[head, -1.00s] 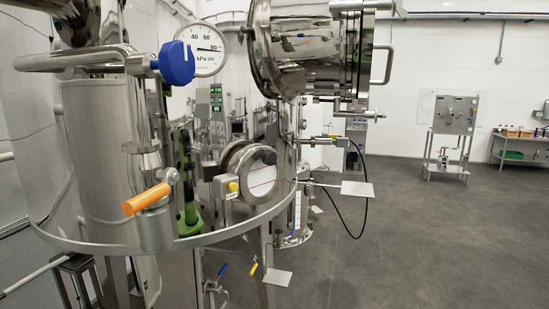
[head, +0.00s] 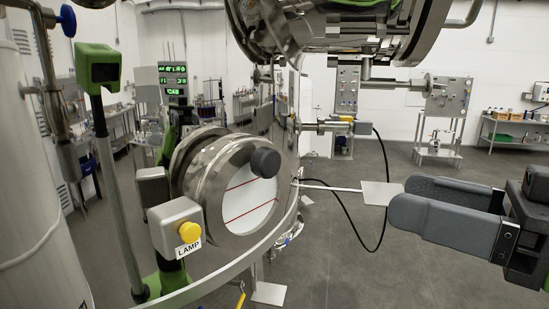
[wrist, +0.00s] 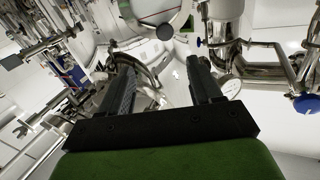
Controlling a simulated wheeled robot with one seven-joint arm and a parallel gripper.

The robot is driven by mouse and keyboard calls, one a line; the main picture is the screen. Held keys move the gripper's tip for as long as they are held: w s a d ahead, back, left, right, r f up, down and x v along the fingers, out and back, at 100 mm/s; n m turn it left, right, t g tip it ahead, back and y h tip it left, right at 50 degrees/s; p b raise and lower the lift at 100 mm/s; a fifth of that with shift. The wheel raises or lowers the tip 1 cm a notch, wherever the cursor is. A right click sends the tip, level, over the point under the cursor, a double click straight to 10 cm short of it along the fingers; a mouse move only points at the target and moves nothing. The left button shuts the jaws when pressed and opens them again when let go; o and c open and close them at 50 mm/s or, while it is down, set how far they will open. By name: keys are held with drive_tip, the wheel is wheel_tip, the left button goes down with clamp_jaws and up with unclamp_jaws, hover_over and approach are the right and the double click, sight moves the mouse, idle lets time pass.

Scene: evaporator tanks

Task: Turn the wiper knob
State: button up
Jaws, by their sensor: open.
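The wiper knob, a dark grey round knob (head: 265,163), sits at the upper right of a round sight glass (head: 246,204) with red lines across its white face. The knob also shows in the wrist view (wrist: 165,32), beyond the fingertips, near the top. My gripper (head: 399,198) is open and empty at the right of the head view, its fingers pointing left toward the sight glass. A clear gap separates it from the knob. In the wrist view my gripper (wrist: 163,66) has both fingers apart with nothing between them.
A grey box with a yellow button labelled LAMP (head: 177,227) is beside the glass at lower left. A curved metal rail (head: 232,270) runs below it. A rod with a flat plate (head: 378,194) sticks out near my fingertips. A large steel vessel (head: 340,35) hangs above.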

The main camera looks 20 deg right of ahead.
sight(273, 163)
drive_tip(key=x, duration=0.7)
drive_tip(key=a+x, duration=0.1)
drive_tip(key=x, duration=0.7)
drive_tip(key=shift+s, duration=0.2)
drive_tip(key=shift+d, duration=0.1)
drive_tip(key=shift+s+r, duration=0.1)
drive_tip(key=c, duration=1)
drive_tip(key=shift+c, duration=0.2)
